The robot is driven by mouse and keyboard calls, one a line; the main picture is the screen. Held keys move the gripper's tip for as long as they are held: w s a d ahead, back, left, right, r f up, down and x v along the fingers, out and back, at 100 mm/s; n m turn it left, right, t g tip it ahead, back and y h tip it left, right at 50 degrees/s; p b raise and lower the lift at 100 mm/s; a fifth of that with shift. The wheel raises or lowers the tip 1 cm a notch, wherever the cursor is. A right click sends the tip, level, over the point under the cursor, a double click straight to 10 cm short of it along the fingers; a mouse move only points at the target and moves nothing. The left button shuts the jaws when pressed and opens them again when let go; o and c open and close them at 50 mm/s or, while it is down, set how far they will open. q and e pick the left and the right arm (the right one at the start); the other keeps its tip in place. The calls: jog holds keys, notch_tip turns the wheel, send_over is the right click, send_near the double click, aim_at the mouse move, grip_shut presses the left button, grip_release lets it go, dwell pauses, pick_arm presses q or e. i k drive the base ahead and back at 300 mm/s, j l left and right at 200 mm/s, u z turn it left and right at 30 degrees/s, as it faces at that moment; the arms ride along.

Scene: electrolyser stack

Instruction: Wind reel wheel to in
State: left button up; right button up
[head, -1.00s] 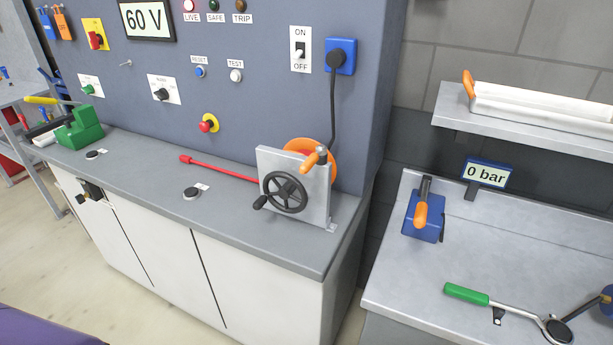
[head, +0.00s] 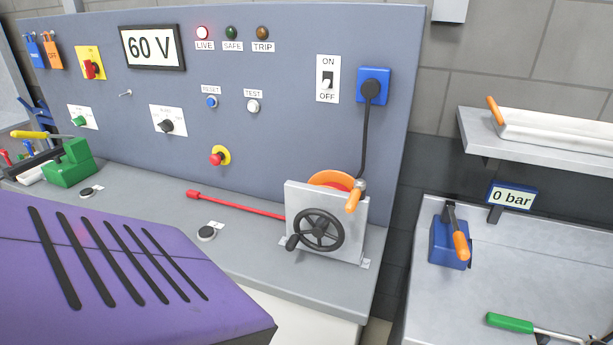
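The reel wheel (head: 319,230) is a black spoked handwheel with a small crank knob, on the front of a grey metal plate (head: 352,243). An orange reel (head: 334,180) shows behind the plate. A red lead (head: 240,205) with a red plug end runs out of the reel's left side and lies along the grey counter. An orange-handled lever (head: 355,198) sits at the plate's upper right. A black cable (head: 366,130) goes from behind the reel up to a blue socket. Neither gripper is in view.
The grey counter (head: 260,262) is clear around the lead except for a black round button (head: 206,233). A purple slotted body (head: 130,275) fills the lower left foreground. A green clamp (head: 72,163) stands at left. A side bench (head: 510,265) with a blue lever unit is at right.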

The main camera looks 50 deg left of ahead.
aim_at(318, 231)
jog(key=k+j+z, duration=0.2)
jog(key=j, duration=0.15)
jog(key=k+j+z, duration=0.35)
jog(key=j, duration=0.25)
jog(key=k+j+z, duration=0.15)
jog(key=k+j, duration=0.15)
jog(key=j, duration=0.15)
jog(key=k+j+z, duration=0.15)
jog(key=k+j, duration=0.15)
jog(key=j, duration=0.15)
